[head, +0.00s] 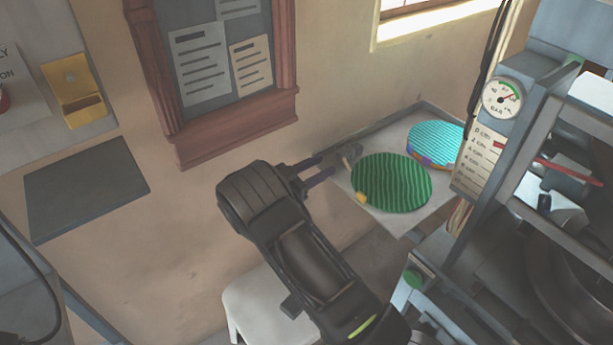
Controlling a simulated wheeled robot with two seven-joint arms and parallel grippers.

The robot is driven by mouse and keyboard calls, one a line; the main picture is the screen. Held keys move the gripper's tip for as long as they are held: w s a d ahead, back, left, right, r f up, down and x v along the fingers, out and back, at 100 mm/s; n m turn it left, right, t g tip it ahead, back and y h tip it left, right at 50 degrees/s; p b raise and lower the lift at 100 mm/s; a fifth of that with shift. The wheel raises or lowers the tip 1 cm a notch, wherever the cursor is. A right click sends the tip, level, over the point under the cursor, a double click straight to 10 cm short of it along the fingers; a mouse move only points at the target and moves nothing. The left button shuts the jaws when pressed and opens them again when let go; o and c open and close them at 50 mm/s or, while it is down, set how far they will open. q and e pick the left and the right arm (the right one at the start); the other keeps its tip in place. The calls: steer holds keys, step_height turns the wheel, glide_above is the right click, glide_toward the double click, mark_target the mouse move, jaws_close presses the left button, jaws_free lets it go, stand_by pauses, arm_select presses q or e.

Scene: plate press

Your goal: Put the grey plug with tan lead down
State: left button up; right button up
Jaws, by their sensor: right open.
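The grey plug (352,150) is small and sits at the left corner of the grey tray (408,224), close to the wall. A short tan piece, seemingly its lead (345,161), shows beside it. My right gripper (327,167) reaches in from below, with its two dark fingers apart and pointing at the plug. The fingertips are very close to the plug; I cannot tell if they touch it. My left gripper is not in view.
A green ribbed disc (392,183) and a cyan ribbed disc (436,142) lie on the tray. The press with its gauge (502,98) stands at the right. A white stool (262,306) is below my right arm. A framed notice board (222,60) hangs on the wall.

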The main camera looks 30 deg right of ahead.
steer(key=a, duration=0.4)
steer(key=shift+s+a, duration=0.2)
steer(key=shift+a, duration=0.2)
stand_by(0.4)
step_height(320, 180, down, 15)
steer(key=n+t+y, duration=0.5)
steer(key=n+y, duration=0.1)
steer(key=n, duration=0.1)
steer(key=s+a+f+n+y, duration=0.3)
steer(key=s+a+f+y, duration=0.3)
steer(key=a+f, duration=0.25)
steer(key=s+a+f+n+g+y, duration=0.2)
steer(key=s+a+n+g+y, duration=0.3)
steer(key=s+a, duration=1.6)
steer(key=s+g+y, duration=0.1)
steer(key=s+y, duration=0.2)
steer(key=y, duration=0.2)
steer(key=shift+a, duration=0.4)
